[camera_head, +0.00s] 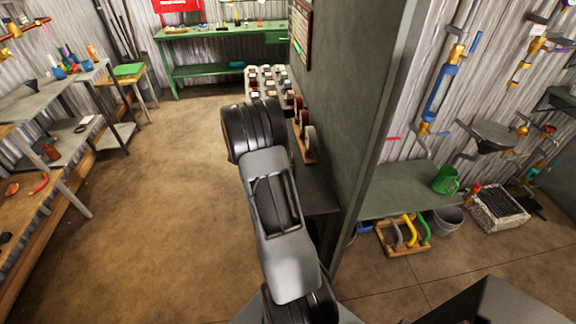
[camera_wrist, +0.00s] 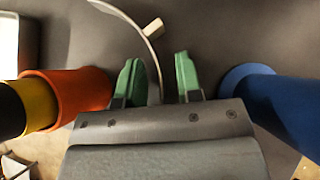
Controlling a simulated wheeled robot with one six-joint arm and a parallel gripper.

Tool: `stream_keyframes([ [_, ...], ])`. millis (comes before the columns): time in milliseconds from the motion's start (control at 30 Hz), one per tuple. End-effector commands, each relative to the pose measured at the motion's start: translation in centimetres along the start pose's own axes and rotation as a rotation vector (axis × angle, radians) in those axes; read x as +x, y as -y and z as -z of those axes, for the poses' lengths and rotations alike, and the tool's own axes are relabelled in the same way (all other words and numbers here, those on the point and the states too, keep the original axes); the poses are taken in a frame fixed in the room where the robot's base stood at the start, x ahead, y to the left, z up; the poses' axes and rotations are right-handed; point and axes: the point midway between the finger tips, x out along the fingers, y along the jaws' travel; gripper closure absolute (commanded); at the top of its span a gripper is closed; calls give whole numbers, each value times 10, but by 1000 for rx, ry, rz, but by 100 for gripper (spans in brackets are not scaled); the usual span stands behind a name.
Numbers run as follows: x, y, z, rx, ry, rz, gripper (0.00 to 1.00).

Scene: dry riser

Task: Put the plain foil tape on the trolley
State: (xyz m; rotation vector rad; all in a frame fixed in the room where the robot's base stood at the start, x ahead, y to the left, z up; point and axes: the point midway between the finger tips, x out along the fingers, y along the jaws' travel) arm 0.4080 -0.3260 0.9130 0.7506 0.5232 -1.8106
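My gripper (camera_wrist: 160,75) shows in the wrist view with its two green fingertips apart, over a grey surface (camera_wrist: 230,40). Nothing is clearly held between them. I cannot tell what these two are. No roll in view can be made out for certain as the plain foil tape. In the head view my arm covers the middle and my gripper is hidden. No trolley can be identified with certainty there.
An orange, yellow and black cylinder (camera_wrist: 68,95) is close left of my gripper, and a blue cylinder (camera_wrist: 275,100) close right. In the head view, a wooden rack of reels (camera_head: 309,155) stands by the green wall (camera_head: 348,100). The floor (camera_head: 160,210) left of my arm is clear.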

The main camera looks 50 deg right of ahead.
Motion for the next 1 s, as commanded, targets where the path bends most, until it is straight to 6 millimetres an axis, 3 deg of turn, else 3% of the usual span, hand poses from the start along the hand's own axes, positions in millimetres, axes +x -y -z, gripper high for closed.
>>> stream_keyframes([
  [233,1,0,0,1,0,-1,67],
  [600,1,0,0,1,0,-1,100],
  [1000,1,0,0,1,0,-1,100],
])
